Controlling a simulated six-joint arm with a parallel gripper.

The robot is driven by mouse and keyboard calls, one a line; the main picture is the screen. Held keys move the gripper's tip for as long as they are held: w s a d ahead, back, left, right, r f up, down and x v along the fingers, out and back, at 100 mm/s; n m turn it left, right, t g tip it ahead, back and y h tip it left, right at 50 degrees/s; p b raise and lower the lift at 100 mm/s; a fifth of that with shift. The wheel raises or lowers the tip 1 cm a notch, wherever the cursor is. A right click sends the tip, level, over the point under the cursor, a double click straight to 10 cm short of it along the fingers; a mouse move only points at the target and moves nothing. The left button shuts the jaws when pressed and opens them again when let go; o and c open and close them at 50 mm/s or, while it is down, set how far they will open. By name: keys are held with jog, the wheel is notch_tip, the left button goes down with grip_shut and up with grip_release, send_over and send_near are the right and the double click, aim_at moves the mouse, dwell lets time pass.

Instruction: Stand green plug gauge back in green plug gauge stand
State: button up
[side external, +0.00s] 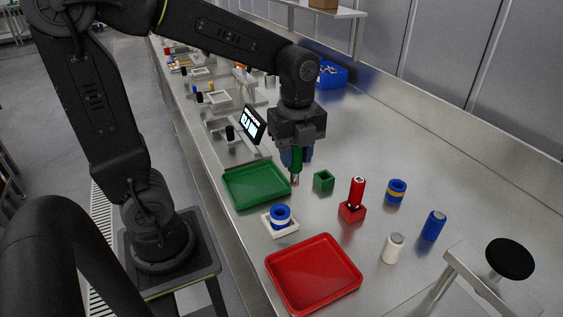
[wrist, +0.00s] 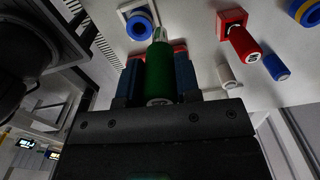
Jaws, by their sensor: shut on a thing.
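The green plug gauge (side external: 297,159) is held in my gripper (side external: 296,157), upright with its metal tip pointing down above the bench. In the wrist view the green gauge (wrist: 159,70) sits between the two blue fingers of my gripper (wrist: 158,78), which are shut on it. The green plug gauge stand (side external: 323,180) is a small square green block with an open top, on the bench just right of the gauge's tip. The stand looks empty. I do not make it out in the wrist view.
A red stand (side external: 352,212) holds a red plug gauge (side external: 357,191) right of the green stand. A green tray (side external: 257,186), a red tray (side external: 313,272), a blue ring (side external: 280,214) on a white base, a blue-yellow ring (side external: 397,190), a blue cylinder (side external: 433,225) and a white cylinder (side external: 394,247) stand around.

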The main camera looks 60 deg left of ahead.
jog(key=w+a+f+n, duration=0.1)
jog(key=w+a, duration=0.4)
jog(key=w, duration=0.7)
jog(key=shift+a+f, duration=0.2)
jog(key=shift+a, duration=0.2)
jog(key=shift+f, duration=1.75)
jog(key=shift+f, duration=1.95)
jog(key=o, duration=1.1)
